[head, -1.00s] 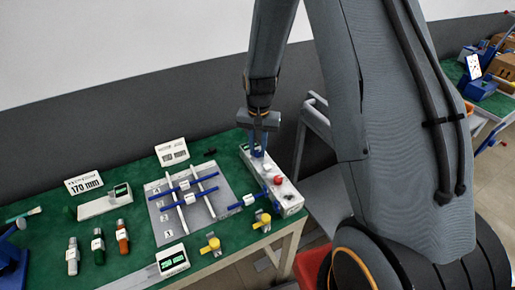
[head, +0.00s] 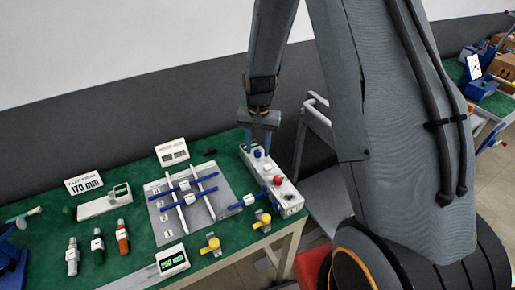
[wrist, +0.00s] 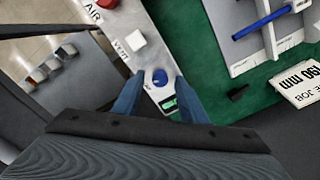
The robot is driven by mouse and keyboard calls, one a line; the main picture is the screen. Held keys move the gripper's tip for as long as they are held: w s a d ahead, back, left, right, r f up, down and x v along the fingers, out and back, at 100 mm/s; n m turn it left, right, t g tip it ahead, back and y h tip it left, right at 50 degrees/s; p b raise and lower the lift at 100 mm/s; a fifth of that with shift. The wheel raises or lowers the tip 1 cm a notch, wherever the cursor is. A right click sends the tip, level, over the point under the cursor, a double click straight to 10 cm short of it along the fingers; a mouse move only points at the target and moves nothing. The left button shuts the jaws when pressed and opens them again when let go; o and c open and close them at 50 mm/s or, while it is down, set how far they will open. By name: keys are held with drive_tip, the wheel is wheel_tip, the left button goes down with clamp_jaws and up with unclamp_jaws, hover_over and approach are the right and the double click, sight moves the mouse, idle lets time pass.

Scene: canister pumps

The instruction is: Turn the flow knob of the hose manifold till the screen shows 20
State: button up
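The hose manifold is a long white box (head: 291,199) at the right end of the green table. Its blue flow knob (wrist: 160,77) shows between my fingers in the wrist view, and in the head view (head: 258,154) it shows under my gripper. A small green screen (wrist: 169,104) lies close beside the knob; its digits are too small to read. My gripper (wrist: 158,84) is open and empty, its two blue fingers apart on either side of the knob. In the head view my gripper (head: 260,150) points down over the box's far end.
A white square button (wrist: 136,39) marked VENT and a red button (head: 278,180) sit on the same box. A blue-handled valve (head: 249,200) and yellow fittings (head: 262,219) stand left of it. A rack with blue bars (head: 190,184) lies further left.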

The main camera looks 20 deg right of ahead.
sight(259, 152)
wheel_tip(259, 152, up, 7)
drive_tip(key=shift+r+b, duration=0.1)
drive_tip(key=shift+b, duration=0.85)
drive_tip(key=shift+r, duration=0.1)
drive_tip(key=shift+s+r, duration=0.1)
drive_tip(key=shift+s, duration=0.1)
drive_tip(key=s+r+n, duration=0.2)
drive_tip(key=s, duration=0.7)
drive_tip(key=s+r+n+t+b, duration=0.1)
drive_tip(key=s+n, duration=0.2)
drive_tip(key=s, duration=0.5)
drive_tip(key=shift+s+a+r+n, duration=0.25)
drive_tip(key=shift+s+r+n, duration=0.05)
drive_tip(key=shift+s+r, duration=0.1)
idle(0.7)
